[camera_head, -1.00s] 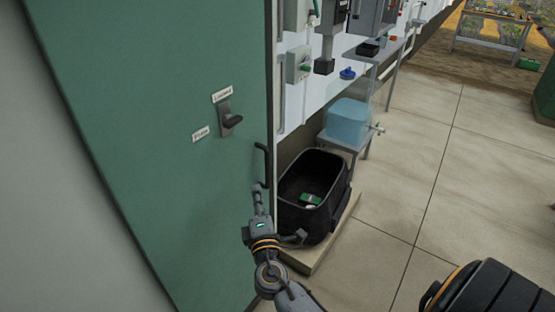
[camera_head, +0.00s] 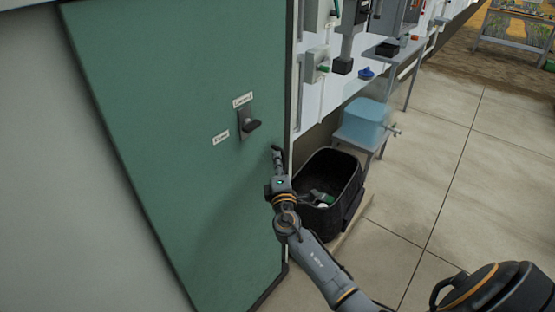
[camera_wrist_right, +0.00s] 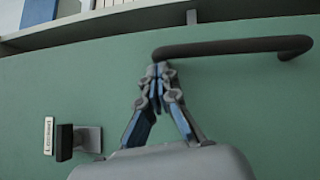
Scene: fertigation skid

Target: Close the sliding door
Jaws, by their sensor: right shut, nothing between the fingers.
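The green sliding door (camera_head: 190,150) fills the left half of the head view, and its green face fills most of the right wrist view (camera_wrist_right: 270,120). It has a dark latch knob (camera_head: 250,125) on a grey plate between two small white labels. The knob also shows in the wrist view (camera_wrist_right: 66,142). A dark bar handle (camera_wrist_right: 235,48) sticks out from the door; in the head view my gripper mostly hides it. My right gripper (camera_head: 277,154) is shut and empty. In the wrist view its closed fingertips (camera_wrist_right: 158,72) are beside the handle's left end. My left gripper is not seen.
A black bin (camera_head: 335,175) holding a green item stands right of the door edge. Beyond are a bluish tank (camera_head: 366,122), a grey table (camera_head: 395,57) and wall boxes (camera_head: 317,63). The tiled floor (camera_head: 440,160) at right is mostly open.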

